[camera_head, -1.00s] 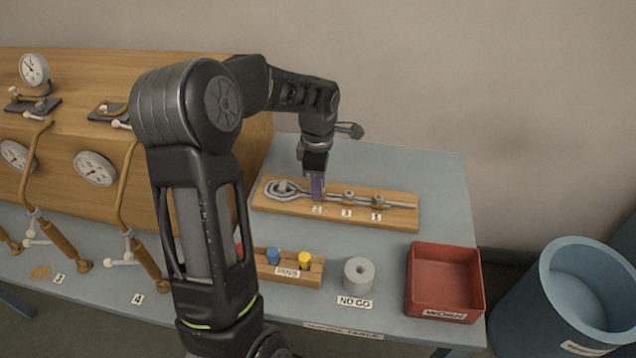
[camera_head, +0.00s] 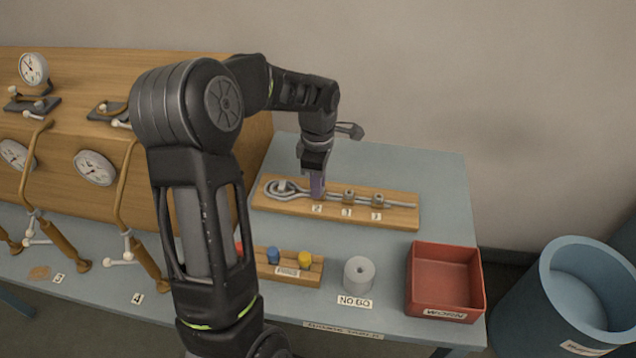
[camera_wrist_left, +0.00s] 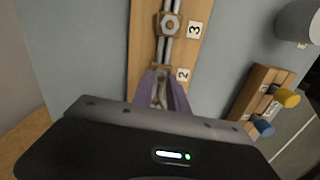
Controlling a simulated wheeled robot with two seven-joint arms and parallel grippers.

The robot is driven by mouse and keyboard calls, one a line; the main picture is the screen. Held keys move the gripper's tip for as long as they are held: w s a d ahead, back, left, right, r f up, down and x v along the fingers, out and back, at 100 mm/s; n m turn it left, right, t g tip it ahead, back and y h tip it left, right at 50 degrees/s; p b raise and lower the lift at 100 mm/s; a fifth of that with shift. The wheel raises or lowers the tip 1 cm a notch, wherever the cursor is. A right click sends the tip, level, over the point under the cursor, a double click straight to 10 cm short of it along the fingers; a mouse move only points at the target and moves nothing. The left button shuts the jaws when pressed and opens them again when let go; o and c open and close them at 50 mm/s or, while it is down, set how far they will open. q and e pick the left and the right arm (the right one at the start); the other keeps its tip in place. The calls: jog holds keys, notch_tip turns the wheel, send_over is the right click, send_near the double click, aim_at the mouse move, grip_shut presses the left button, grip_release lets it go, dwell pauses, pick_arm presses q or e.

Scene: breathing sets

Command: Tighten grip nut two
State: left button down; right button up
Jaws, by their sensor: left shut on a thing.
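A wooden board (camera_head: 400,222) lies on the table with a steel rod and loop (camera_head: 284,188) along it and nuts beside labels 2, 3 and 1. My left gripper (camera_head: 317,190) points down at the board by label 2 (camera_head: 317,209). In the left wrist view its purple fingers (camera_wrist_left: 163,92) are shut around grip nut two, beside label 2 (camera_wrist_left: 183,75); the fingers mostly hide the nut. The nut by label 3 (camera_head: 348,196) also shows in the left wrist view (camera_wrist_left: 168,23). My right gripper is not in view.
A wooden block with blue and yellow pins (camera_head: 305,261), a grey NO GO cylinder (camera_head: 359,274) and a red tray (camera_head: 444,282) stand in front of the board. A wooden gauge panel (camera_head: 60,180) is left. A blue bin (camera_head: 585,297) stands right.

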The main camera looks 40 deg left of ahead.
pick_arm(q)
jog(key=m+b, duration=0.1)
jog(key=m, duration=0.3)
jog(key=shift+w+m, duration=0.15)
jog(key=shift+m, duration=0.15)
jog(key=m, duration=0.5)
jog(key=shift+b, duration=0.3)
jog(key=m, duration=0.5)
jog(key=shift+w+m, duration=0.15)
jog(key=shift+m, duration=0.25)
jog(key=m, duration=0.4)
jog(key=shift+d+m+b, duration=0.1)
jog(key=shift+m+b, duration=0.2)
jog(key=shift+b, duration=0.05)
jog(key=m, duration=0.5)
jog(key=shift+d, duration=0.15)
jog(key=m, duration=0.9)
jog(key=shift+d+r, duration=0.1)
jog(key=m, duration=0.5)
jog(key=shift+p, duration=0.35)
